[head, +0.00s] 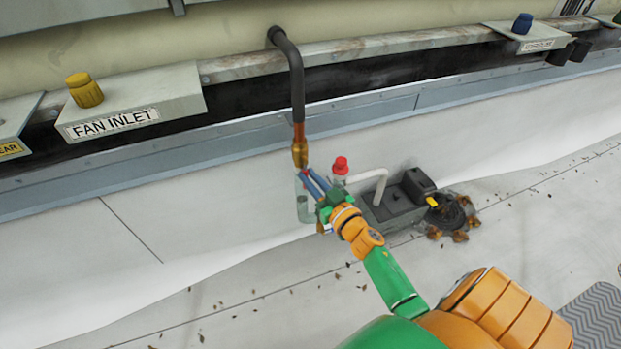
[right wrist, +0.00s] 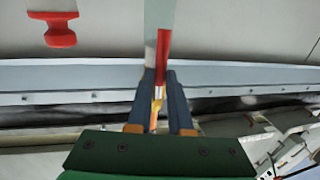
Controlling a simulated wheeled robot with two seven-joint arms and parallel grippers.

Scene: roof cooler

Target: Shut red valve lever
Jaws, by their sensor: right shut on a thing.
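The red valve lever (right wrist: 163,50) shows in the right wrist view as a red strip running away from between my fingertips. In the head view I cannot make it out behind my gripper. My right gripper (head: 311,180) is just below the brass valve body (head: 299,150), which sits under a copper and dark pipe. In the right wrist view my right gripper (right wrist: 160,76) has its two dark fingers close on both sides of the red lever, shut on it. Some brass (right wrist: 157,97) shows between the fingers. My left gripper is not in view.
A red-capped fitting (head: 341,166) with a white pipe (head: 376,184) stands right of my gripper, beside a dark grey pump box (head: 398,203). A translucent pipe (head: 303,208) hangs below. A FAN INLET box (head: 133,98) with a yellow knob is left. The pale floor is mostly clear.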

